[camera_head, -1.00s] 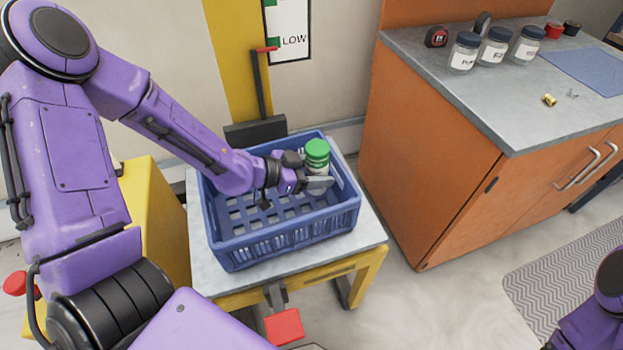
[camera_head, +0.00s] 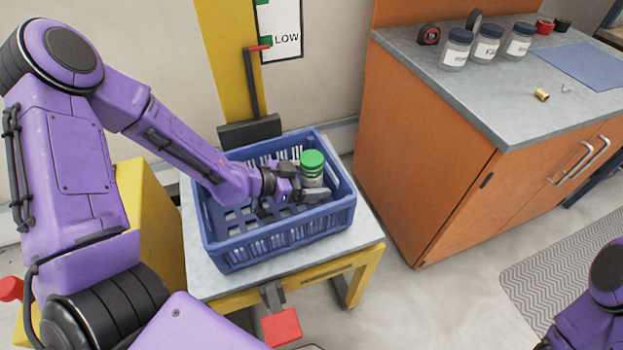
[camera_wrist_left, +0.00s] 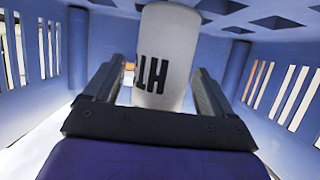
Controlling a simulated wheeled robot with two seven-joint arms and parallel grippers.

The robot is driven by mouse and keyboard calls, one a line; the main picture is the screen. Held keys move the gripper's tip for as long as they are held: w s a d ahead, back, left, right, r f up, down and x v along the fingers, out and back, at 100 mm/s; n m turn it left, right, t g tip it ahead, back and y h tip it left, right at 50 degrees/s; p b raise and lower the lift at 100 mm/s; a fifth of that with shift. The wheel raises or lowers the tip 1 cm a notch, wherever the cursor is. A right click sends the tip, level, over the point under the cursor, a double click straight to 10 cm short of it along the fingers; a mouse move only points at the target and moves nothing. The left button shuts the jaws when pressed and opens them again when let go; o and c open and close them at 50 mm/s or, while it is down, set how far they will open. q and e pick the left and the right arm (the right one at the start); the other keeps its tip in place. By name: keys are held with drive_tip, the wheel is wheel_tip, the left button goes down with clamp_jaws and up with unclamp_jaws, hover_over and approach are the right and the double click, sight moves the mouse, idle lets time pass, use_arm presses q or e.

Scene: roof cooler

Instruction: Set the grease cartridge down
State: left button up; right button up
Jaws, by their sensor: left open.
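The grease cartridge (camera_head: 312,168) is a white cylinder with a green cap, standing roughly upright inside the blue crate (camera_head: 282,243), towards its right end. My left gripper (camera_head: 312,192) reaches into the crate at the cartridge's side. In the left wrist view the cartridge (camera_wrist_left: 166,55) shows its dark "HT" lettering between the two fingers of my left gripper (camera_wrist_left: 158,85), with gaps on both sides. The gripper is open. The cartridge's lower end is hidden in the head view. Only part of my right arm shows at the lower right; its gripper is out of view.
The crate stands on a small grey-topped table (camera_head: 365,240) with a yellow frame. An orange cabinet (camera_head: 430,150) on the right carries several jars, a tape measure (camera_head: 429,35), a blue mat (camera_head: 580,65) and a brass fitting (camera_head: 542,95). The crate's left part is bare.

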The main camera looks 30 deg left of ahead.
sight(302, 180)
use_arm(q)
drive_tip(key=p+v, duration=0.1)
drive_tip(key=v, duration=0.6)
drive_tip(key=shift+s+a+r, duration=0.1)
drive_tip(key=shift+s+r, duration=0.1)
drive_tip(key=shift+p, duration=0.3)
